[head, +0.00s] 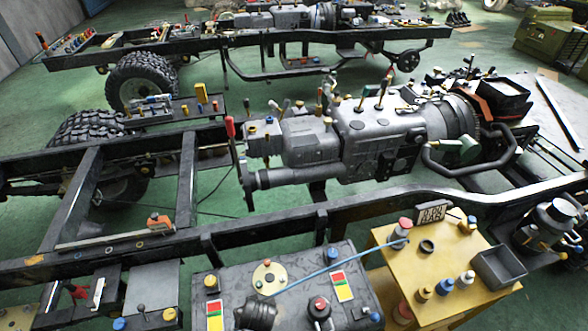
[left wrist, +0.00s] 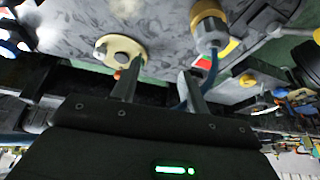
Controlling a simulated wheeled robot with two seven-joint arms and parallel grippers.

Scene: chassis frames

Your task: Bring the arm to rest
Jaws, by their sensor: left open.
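My left gripper (left wrist: 158,78) shows in the left wrist view, its two dark fingers apart with a gap between them. Nothing is held between the fingers. A round cream disc (left wrist: 118,48) on a mottled grey surface lies just beyond the left finger. A yellow-and-grey fitting (left wrist: 208,28) with a blue line lies beyond the right finger. I cannot tell whether either finger touches anything. Neither arm shows in the head view, and my right gripper is not in view.
In the head view, a grey box top (head: 214,285) and a yellow box (head: 450,250) with small knobs stand in front. A thin blue line (head: 330,268) runs between them. Black chassis rails (head: 330,222) cross behind, with an engine (head: 370,135). Green floor (head: 215,85) shows beyond.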

